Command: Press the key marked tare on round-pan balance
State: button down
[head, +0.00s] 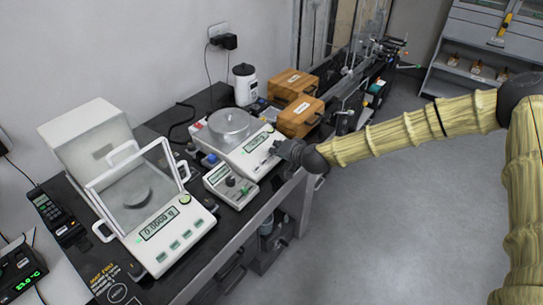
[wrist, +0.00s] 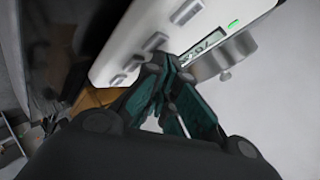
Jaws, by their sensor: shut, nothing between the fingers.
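The round-pan balance (head: 250,150) is white with a round metal pan (head: 229,122) and stands on the dark table. Its lit display (head: 257,140) faces the front. My gripper (head: 279,149) is at its front right edge and hides part of the key row. In the wrist view the balance body (wrist: 122,35) fills the top, with the display (wrist: 203,42) and several grey keys (wrist: 154,41). My gripper (wrist: 163,66) is shut and empty, its tips close to the keys beside the display. I cannot read the key labels or tell whether the tips touch.
A second balance with a glass draft shield (head: 160,233) stands at the front left. A small device with a knob (head: 230,185) sits between the balances. Wooden boxes (head: 299,119) and a white jar (head: 245,85) stand behind. The floor (head: 380,220) at right is clear.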

jog(key=shift+f+b, duration=0.35)
dwell(0.7)
jog(key=shift+s+d+r+p, duration=0.15)
jog(key=shift+r+p, duration=0.15)
jog(key=shift+r, duration=0.45)
jog(key=r, duration=0.1)
jog(key=r+p, duration=0.1)
jog(key=r, duration=0.1)
jog(key=d+r+p, duration=0.1)
jog(key=shift+s+r, duration=0.35)
jog(key=shift+s, duration=0.05)
dwell(0.3)
dwell(0.6)
